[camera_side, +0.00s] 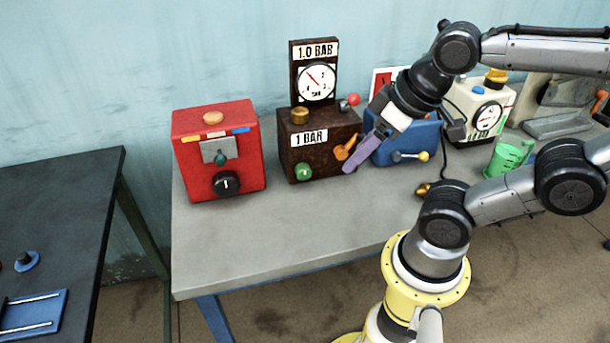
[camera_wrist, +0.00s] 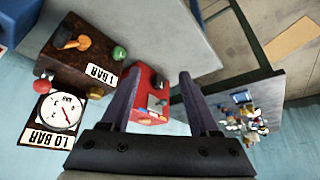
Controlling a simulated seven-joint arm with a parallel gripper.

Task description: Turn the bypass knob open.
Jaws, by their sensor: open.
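No knob carries a readable "bypass" label, so I cannot tell which one it is. The brown 1 BAR box (camera_side: 318,165) has a green round knob (camera_side: 303,172) low on its front, an orange lever (camera_side: 345,149), a brass cap (camera_side: 299,116) and a red ball (camera_side: 353,99). In the wrist view the green knob (camera_wrist: 119,53) and orange lever (camera_wrist: 78,43) are at the upper left. The red box (camera_side: 250,160) has a black knob (camera_side: 226,183). My gripper (camera_side: 352,165) is open, its purple fingers in front of the brown box's right side; contact is unclear. In the wrist view its fingers (camera_wrist: 159,78) hold nothing.
A gauge marked 1.0 BAR (camera_side: 317,82) stands above the brown box. A blue box (camera_side: 410,148) with a yellow-tipped lever, a cream gauge box (camera_side: 468,102) and a green jug (camera_side: 508,158) are to the right. The grey bench front (camera_side: 260,235) is clear.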

